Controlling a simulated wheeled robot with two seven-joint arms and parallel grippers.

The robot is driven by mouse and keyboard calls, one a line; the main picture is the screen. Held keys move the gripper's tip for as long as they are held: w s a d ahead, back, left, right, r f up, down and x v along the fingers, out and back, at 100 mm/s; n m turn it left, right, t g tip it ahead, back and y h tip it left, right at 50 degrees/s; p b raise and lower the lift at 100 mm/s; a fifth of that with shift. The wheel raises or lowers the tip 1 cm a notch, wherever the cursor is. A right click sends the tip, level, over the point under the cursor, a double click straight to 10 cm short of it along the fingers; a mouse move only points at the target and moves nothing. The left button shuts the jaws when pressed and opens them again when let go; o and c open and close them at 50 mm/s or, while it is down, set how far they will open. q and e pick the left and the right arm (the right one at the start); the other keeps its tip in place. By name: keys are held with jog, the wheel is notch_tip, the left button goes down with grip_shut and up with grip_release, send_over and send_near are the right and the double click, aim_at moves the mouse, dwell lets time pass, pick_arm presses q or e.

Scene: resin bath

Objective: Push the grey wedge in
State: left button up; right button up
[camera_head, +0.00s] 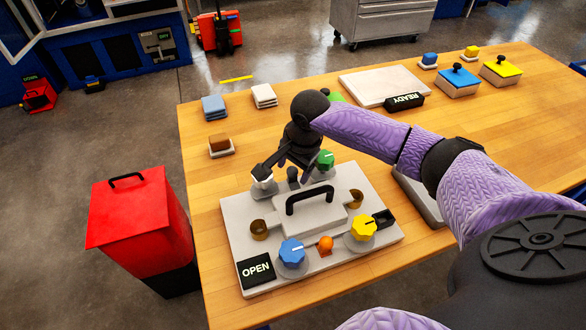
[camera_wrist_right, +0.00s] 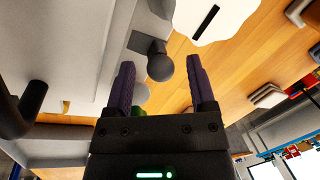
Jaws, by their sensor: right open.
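The grey wedge seems to be the dark grey piece with a ball knob (camera_head: 293,174) at the back edge of the light grey fixture plate (camera_head: 325,262), between the white and green dials. In the right wrist view its ball (camera_wrist_right: 160,67) stands out from a dark block. My right gripper (camera_head: 288,168) is above the back of the plate, pointing down. In the wrist view its purple fingers (camera_wrist_right: 162,76) are apart, with the ball framed between their tips. Whether they touch it cannot be told. The gripper holds nothing. My left gripper is not in view.
The white dial (camera_head: 263,184) and green dial (camera_head: 324,160) stand close to the right gripper. A lid with a black handle (camera_head: 310,195) fills the plate's middle. The blue dial (camera_head: 292,252), orange knob (camera_head: 325,243) and yellow dial (camera_head: 364,228) line the front. An OPEN sign (camera_head: 256,270) shows.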

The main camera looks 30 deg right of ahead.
grip_shut()
dwell(0.8)
dwell(0.5)
